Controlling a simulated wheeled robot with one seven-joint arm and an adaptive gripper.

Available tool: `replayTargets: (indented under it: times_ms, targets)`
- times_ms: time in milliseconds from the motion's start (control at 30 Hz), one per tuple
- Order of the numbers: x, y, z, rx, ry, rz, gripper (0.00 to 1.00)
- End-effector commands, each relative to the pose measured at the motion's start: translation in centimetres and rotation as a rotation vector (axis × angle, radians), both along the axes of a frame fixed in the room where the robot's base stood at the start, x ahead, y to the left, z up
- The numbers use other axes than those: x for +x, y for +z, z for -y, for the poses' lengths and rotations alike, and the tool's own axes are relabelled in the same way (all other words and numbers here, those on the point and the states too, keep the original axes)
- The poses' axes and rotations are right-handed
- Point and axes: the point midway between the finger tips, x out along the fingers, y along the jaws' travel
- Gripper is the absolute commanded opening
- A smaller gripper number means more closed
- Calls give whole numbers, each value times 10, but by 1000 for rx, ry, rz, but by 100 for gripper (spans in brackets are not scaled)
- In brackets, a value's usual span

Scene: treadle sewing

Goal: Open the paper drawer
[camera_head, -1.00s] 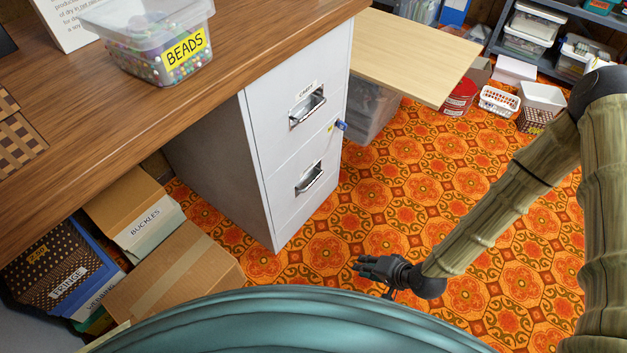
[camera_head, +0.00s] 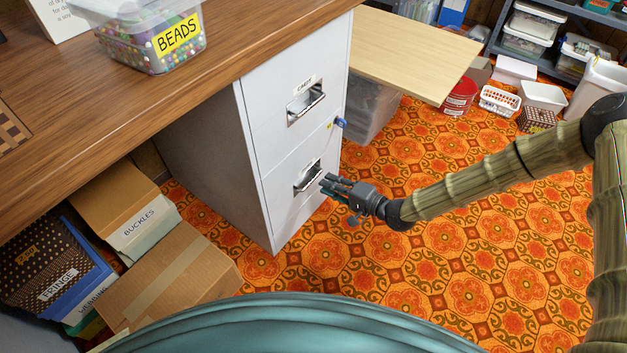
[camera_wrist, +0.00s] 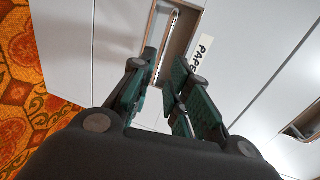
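The paper drawer (camera_head: 296,198) is the lower drawer of a white filing cabinet, and it is shut. Its metal handle (camera_head: 307,176) sits in a recess. In the wrist view the handle (camera_wrist: 155,25) is just beyond the fingers, beside a label reading "PAPE" (camera_wrist: 203,50), its end cut off. My gripper (camera_head: 325,186) is at the cabinet front, just right of the handle. In the wrist view its fingers (camera_wrist: 161,72) are apart with nothing held between them. I cannot tell whether a fingertip touches the handle.
The upper drawer (camera_head: 298,92) is shut, with its own handle (camera_head: 305,103) and a blue lock piece (camera_head: 340,123) at the cabinet's right edge. A wooden board (camera_head: 415,60) juts out behind. Cardboard boxes (camera_head: 170,280) lie left of the cabinet.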

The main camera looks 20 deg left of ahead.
Motion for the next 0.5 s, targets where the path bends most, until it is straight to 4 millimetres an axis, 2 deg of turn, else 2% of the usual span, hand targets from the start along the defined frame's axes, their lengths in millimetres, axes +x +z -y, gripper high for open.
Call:
replayTargets:
  times_ms: [233, 500]
  targets:
    - [12, -11, -37, 1, 1, 1, 18]
    - [20, -14, -57, 0, 0, 0, 18]
